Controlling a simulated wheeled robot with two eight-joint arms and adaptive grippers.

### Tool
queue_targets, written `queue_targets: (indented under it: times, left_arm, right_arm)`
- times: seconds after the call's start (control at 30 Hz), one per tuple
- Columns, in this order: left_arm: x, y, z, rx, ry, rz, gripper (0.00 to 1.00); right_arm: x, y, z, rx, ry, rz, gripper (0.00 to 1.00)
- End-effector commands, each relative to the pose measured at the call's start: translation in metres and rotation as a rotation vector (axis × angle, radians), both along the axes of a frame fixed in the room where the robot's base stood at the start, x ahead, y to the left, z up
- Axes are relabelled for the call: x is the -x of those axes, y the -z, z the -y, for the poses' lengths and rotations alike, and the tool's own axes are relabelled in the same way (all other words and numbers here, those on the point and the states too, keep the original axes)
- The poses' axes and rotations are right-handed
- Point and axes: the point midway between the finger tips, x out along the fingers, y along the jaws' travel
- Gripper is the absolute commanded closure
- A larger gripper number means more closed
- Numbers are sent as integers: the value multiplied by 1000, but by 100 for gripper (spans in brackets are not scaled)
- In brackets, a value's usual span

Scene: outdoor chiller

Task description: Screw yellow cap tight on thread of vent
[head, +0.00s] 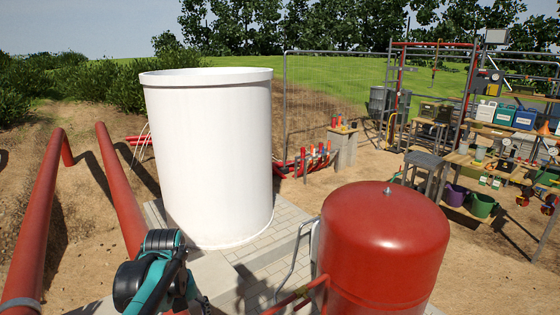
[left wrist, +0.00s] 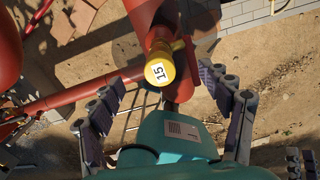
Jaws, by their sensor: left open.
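A yellow cap (left wrist: 160,70) with a white label marked 15 shows in the left wrist view, at the end of a red pipe fitting (left wrist: 148,12). A yellow side part (left wrist: 179,45) sits beside it. I cannot see the vent's thread or tell how tightly the cap is seated. My left gripper (left wrist: 162,82) is open, with one finger to each side of the cap's line and the cap apart from both pads. In the head view my left arm is at the lower left and its fingertips are not clear.
A red tank (head: 382,245) stands at front right and a white tank (head: 208,155) behind on paving. Red pipes (head: 120,190) run along the left. Another red pipe (left wrist: 85,97) crosses close to the left finger. A workbench (head: 490,165) with containers is far right.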

Motion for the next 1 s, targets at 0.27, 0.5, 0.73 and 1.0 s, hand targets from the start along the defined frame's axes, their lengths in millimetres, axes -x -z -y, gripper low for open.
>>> queue_targets:
  times: [0.27, 0.5, 0.73, 1.0]
  left_arm:
    - [0, -39, 0, 0, 0, 0, 22]
    - [0, -67, 0, 0, 0, 0, 22]
    - [0, -93, 0, 0, 0, 0, 22]
    - [0, -97, 0, 0, 0, 0, 22]
  right_arm:
    - [0, -29, 0, 0, 0, 0, 57]
    - [0, -49, 0, 0, 0, 0, 57]
    - [0, -67, 0, 0, 0, 0, 57]
    - [0, -69, 0, 0, 0, 0, 57]
